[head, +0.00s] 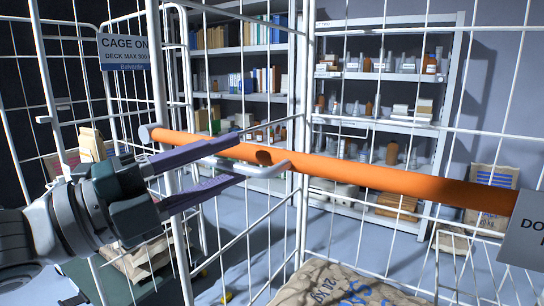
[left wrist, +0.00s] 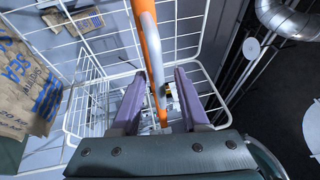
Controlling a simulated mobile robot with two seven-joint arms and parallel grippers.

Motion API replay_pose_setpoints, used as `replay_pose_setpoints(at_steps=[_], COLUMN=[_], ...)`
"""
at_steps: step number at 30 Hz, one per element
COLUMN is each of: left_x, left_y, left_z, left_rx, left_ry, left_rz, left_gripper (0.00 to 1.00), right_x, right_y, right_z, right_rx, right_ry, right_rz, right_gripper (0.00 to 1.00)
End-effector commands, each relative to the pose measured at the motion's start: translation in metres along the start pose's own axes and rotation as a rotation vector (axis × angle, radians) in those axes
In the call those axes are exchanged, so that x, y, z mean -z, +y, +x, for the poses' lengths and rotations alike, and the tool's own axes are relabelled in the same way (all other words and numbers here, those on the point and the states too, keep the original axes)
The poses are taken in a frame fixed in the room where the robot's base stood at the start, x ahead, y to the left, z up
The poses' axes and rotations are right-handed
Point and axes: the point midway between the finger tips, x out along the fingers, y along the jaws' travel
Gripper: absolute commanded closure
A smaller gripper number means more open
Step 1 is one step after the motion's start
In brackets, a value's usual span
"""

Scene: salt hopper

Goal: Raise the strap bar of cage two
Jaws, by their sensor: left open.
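The orange strap bar (head: 390,178) crosses the front of the near wire cage (head: 303,100), from a grey-capped end at a white post to the right side. A white looped handle (head: 268,171) sits at the bar's left part. My left gripper (head: 240,158) is open at that part, its purple fingers pointing right, close to the bar and handle. In the left wrist view the bar (left wrist: 155,62) runs between the spread fingers (left wrist: 160,75); I cannot tell whether they touch it. My right gripper is not in view. No cage-two label is readable.
A partly cut-off sign (head: 525,232) is at right. A printed sack (head: 335,286) lies inside the near cage. Shelves (head: 380,125) stand behind.

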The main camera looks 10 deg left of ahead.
Motion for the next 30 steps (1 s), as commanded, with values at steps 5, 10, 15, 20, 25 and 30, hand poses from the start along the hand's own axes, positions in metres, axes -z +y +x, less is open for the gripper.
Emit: replay_pose_setpoints(at_steps=[5,10,15,20,25,30], left_x=[0.0002,0.0003,0.0003,0.0003,0.0002,0.0002], left_y=[0.0005,0.0006,0.0006,0.0006,0.0006,0.0006], left_z=[0.0055,0.0052,0.0050,0.0049,0.0048,0.0048], left_rx=[-0.001,-0.002,-0.002,-0.002,-0.002,-0.001], left_ry=[0.000,0.000,0.000,0.000,0.000,0.000], left_rz=[0.000,0.000,0.000,0.000,0.000,0.000], left_gripper=[0.55,0.55,0.73,0.91,1.00,1.00], right_x=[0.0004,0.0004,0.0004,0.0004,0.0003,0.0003], right_y=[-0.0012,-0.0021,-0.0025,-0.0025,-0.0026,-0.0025], right_z=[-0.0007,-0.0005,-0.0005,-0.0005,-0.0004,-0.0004], right_rx=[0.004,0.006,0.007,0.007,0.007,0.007], right_ry=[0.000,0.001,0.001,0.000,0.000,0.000], right_rz=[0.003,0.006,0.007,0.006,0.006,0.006], right_gripper=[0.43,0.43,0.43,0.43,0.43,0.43])
